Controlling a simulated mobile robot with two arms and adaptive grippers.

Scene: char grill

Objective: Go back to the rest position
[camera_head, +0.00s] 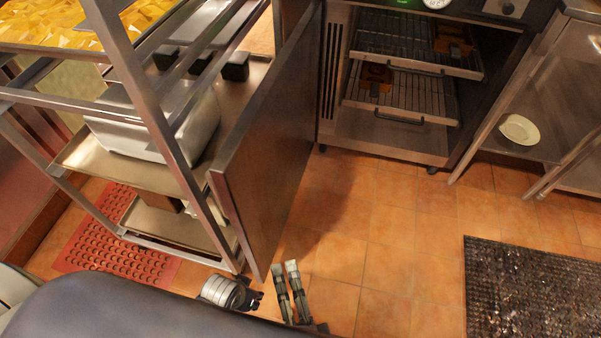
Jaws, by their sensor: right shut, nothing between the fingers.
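My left gripper (257,300) shows at the bottom of the head view, at the end of a grey cylindrical wrist. Its fingers are small and dark, and I cannot tell whether they are open. My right gripper (287,268) is just to its right, low over the tiled floor, with two long pale-tipped fingers side by side. It is shut and empty. Both grippers are near the lower edge of the open oven door, and I cannot tell whether either touches it.
An open oven (386,140) has pulled-out racks holding orange-brown items. Its tall door (262,150) stands open beside a metal shelf rack (140,85). A white plate (519,129) lies on a right-hand shelf. A dark mat (530,290) lies at right; the tiles between are clear.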

